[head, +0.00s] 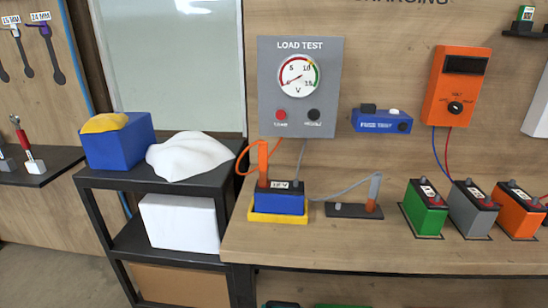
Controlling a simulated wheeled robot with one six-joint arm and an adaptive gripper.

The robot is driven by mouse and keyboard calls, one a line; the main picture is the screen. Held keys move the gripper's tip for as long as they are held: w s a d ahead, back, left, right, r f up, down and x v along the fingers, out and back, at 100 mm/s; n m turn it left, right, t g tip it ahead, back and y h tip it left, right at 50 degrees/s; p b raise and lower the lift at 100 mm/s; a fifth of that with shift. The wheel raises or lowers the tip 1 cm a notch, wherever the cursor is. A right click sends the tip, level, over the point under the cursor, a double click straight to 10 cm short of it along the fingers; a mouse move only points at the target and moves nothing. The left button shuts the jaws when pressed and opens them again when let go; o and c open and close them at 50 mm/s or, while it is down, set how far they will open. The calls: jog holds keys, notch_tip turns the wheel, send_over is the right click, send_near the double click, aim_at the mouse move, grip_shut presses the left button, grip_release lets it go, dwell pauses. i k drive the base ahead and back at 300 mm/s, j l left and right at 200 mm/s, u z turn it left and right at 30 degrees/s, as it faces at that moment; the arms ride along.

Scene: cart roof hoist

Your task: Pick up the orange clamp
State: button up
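An orange clamp (262,164) stands upright at the left end of a blue battery (283,203) with a dark top, on the wooden bench. An orange cable loops from the clamp toward the load test panel (300,112). Whether its jaws grip the battery's terminal is too small to tell. A second clamp (374,190), grey above and orange below, stands tilted on a dark base plate (345,211) to the right, with a grey cable running left. My gripper is not in view.
The battery sits in a yellow tray (263,218). Green (425,206), grey (473,208) and orange (519,209) batteries stand at the right. A black shelf cart (170,186) at the left holds a blue box (118,144) and white cloth (188,156). The bench front (330,252) is clear.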

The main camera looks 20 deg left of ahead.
aim_at(263, 180)
jog(key=u, duration=1.15)
